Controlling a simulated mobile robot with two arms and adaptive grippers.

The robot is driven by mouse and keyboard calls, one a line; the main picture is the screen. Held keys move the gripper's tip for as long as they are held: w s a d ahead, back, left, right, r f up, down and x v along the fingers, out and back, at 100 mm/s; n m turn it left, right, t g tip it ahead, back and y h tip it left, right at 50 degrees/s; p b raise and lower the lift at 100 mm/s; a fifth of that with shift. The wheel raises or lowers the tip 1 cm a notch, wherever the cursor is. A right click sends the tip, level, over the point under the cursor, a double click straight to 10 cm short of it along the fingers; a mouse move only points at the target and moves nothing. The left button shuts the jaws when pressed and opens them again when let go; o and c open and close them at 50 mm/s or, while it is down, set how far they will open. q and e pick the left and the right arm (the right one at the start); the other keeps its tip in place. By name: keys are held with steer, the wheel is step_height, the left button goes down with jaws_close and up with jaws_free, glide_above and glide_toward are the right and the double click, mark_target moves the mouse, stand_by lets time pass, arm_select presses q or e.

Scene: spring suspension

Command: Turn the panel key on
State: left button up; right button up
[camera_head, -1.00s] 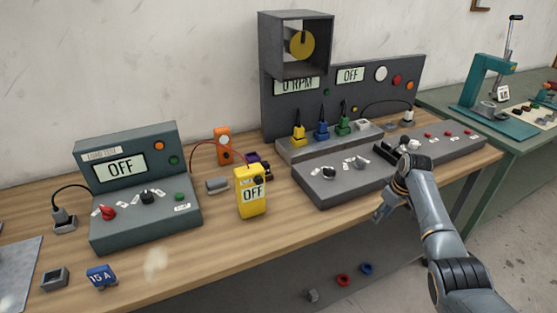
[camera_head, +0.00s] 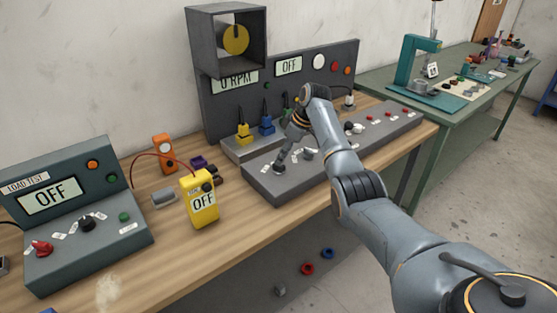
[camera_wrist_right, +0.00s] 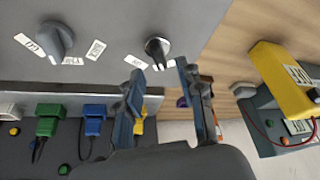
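The panel key (camera_head: 279,169) is a small dark turn-piece in a silver ring at the left end of the grey sloped control panel (camera_head: 262,190). In the right wrist view the key (camera_wrist_right: 158,49) lies just beyond and between the fingertips, with white labels beside it. My right gripper (camera_head: 287,158) hangs over that end of the panel and partly covers the key. In the right wrist view the right gripper (camera_wrist_right: 158,66) is open, fingers apart on either side of the key; I cannot tell whether they touch it. My left gripper is not in view.
A grey knob (camera_wrist_right: 57,39) is beside the key. The back panel's display (camera_head: 289,66) reads OFF. Blue (camera_head: 266,126) and yellow (camera_head: 243,134) plugs stand behind. A yellow meter (camera_head: 200,200) and a load test box (camera_head: 75,235) are to the left.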

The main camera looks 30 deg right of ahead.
mark_target(279, 168)
steer(key=shift+x, duration=2)
steer(key=shift+c, duration=0.2)
jaws_close()
